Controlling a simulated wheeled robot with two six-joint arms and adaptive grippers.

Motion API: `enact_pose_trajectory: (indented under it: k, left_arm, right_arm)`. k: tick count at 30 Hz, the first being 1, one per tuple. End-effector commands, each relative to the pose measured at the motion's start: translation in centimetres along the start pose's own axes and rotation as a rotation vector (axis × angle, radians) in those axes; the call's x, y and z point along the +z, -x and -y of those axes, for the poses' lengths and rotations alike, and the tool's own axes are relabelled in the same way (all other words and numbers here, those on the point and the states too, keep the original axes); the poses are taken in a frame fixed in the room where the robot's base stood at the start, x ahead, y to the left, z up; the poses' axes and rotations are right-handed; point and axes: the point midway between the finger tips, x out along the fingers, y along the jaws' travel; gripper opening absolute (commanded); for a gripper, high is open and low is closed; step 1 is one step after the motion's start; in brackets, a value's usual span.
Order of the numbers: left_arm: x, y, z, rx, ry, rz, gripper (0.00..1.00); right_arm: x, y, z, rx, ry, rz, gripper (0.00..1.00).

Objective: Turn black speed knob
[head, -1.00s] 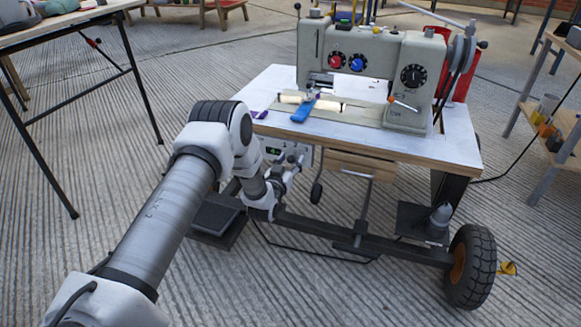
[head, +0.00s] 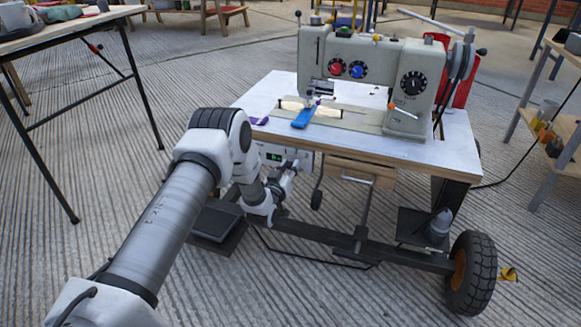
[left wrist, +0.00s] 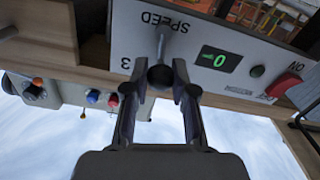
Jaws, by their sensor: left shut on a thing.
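The black speed knob (left wrist: 160,77) sits on the white control panel (left wrist: 222,25) in the left wrist view, which is upside down. The word SPEED and a green display (left wrist: 220,60) reading 0 are beside it. My left gripper (left wrist: 159,82) has one finger on each side of the knob and is shut on it. In the head view my left gripper (head: 290,168) reaches the panel (head: 272,154) under the sewing table's front edge; the knob is hidden there by the gripper. My right gripper is not in view.
A red switch (left wrist: 284,84) and a dark green button (left wrist: 257,71) are on the same panel. The sewing machine (head: 412,82) stands on the white tabletop (head: 262,97). A wooden drawer (head: 360,172) is right of the panel. A pedal (head: 212,222) lies below my arm.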

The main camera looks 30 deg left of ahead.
Motion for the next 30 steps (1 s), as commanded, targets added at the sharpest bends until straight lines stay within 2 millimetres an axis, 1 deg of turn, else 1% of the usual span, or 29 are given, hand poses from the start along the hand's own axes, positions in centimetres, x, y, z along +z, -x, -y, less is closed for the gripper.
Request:
enact_pose_trajectory:
  k: [9, 15, 21, 30]
  left_arm:
    - [0.1, 0.0, 0.7, 0.000, 0.219, 0.001, 0.00]
    - [0.1, 0.0, 1.1, -0.001, 0.324, 0.001, 0.00]
    - [0.2, 0.0, 1.2, -0.001, 0.377, 0.000, 0.00]
    - [0.2, 0.0, 1.3, -0.001, 0.388, 0.000, 0.00]
  right_arm:
    - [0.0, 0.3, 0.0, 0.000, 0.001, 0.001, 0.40]
    - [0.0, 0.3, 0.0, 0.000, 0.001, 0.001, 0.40]
    - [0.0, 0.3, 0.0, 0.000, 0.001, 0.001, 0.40]
    - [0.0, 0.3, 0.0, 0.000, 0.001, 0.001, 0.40]
